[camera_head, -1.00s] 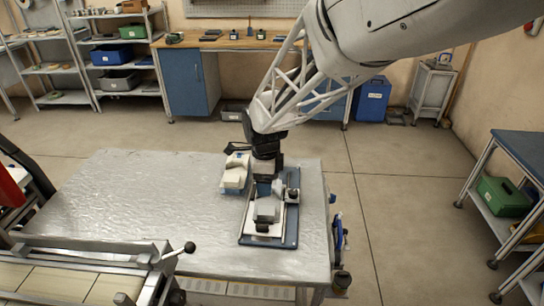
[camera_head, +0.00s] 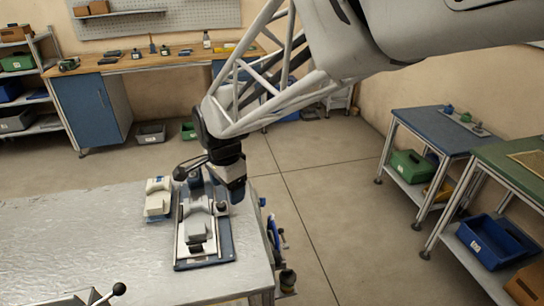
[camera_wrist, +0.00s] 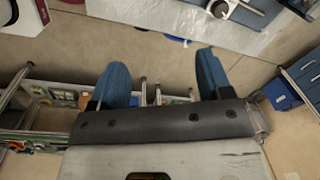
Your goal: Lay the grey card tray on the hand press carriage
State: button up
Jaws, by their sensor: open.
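The hand press (camera_head: 204,228) stands near the right end of the metal table, with a dark blue base and a pale carriage bed (camera_head: 182,238). A grey block sits over the bed; I cannot tell whether it belongs to the press. I cannot surely pick out the grey card tray in either view. My gripper (camera_head: 236,197) hangs just right of the press's rear part, over the table's right edge. In the wrist view my gripper (camera_wrist: 163,75) has two blue fingers spread apart with nothing between them. The press shows partly at that view's top edge (camera_wrist: 245,12).
The metal table (camera_head: 75,240) is mostly bare to the left. A cream-and-blue object (camera_head: 157,198) lies left of the press. On the right stand a blue-topped table (camera_head: 430,125) with small items and a green-topped bench (camera_head: 510,165). Bins rest on their lower shelves. Open floor lies between.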

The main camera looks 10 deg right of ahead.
jog(key=s+d+r+n+t, duration=0.1)
jog(key=s+d+r+n, duration=0.2)
jog(key=s+d+n, duration=0.3)
jog(key=s+d+r+n, duration=0.2)
jog(key=s+d+n, duration=0.4)
jog(key=s, duration=0.8)
jog(key=d, duration=0.3)
jog(key=shift+r+t, duration=0.4)
jog(key=shift+s, duration=0.1)
jog(key=shift+c, duration=0.5)
dwell(0.5)
